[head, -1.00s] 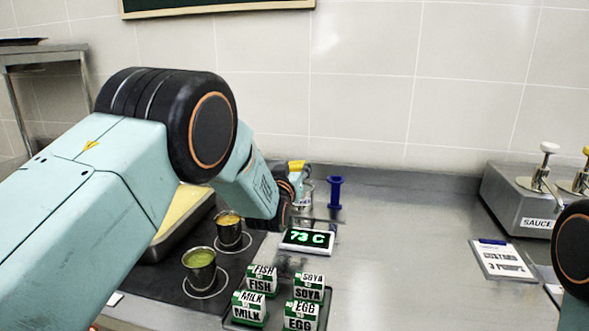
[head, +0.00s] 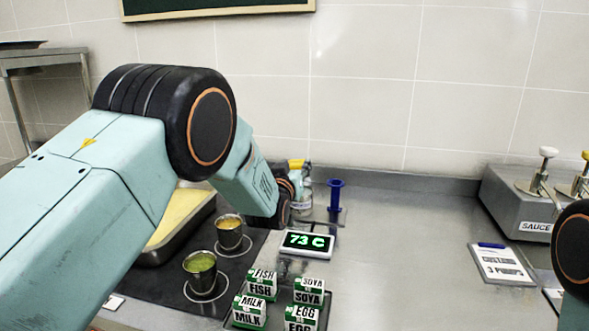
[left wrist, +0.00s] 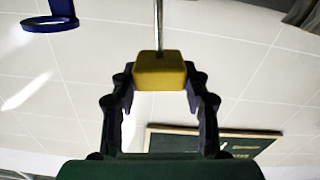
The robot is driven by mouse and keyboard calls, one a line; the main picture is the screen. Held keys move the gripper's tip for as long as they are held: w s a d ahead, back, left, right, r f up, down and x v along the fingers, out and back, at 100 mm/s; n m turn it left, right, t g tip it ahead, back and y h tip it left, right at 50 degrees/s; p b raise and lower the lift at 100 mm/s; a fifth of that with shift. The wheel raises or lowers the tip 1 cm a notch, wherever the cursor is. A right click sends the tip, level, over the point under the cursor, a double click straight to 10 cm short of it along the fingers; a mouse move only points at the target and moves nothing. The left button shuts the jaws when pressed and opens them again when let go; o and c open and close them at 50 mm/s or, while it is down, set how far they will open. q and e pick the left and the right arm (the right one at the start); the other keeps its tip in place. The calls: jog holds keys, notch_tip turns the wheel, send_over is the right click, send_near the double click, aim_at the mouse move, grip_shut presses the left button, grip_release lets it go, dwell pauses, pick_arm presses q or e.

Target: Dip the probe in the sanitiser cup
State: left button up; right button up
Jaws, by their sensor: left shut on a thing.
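The probe has a yellow block handle (left wrist: 160,72) and a thin metal rod (left wrist: 158,25), which runs out of the top of the left wrist view. My left gripper (left wrist: 160,85) is shut on the handle, with a finger on each side. In the head view the yellow handle (head: 296,163) shows just beyond my left wrist. A clear cup (head: 303,196), likely the sanitiser cup, stands below it, partly hidden by my wrist. The rod tip is hidden, so I cannot tell whether it is in the cup. My right gripper is out of view.
A blue stand (head: 335,196) is right of the cup; its ring (left wrist: 50,24) shows in the left wrist view. The display (head: 307,243) reads 73 C. Two soup pots (head: 200,272) and several labelled cartons (head: 262,284) stand nearer. The counter's middle right is clear.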

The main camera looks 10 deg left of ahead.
pick_arm(q)
jog(key=shift+r+p, duration=2.45)
jog(key=shift+r, duration=1.4)
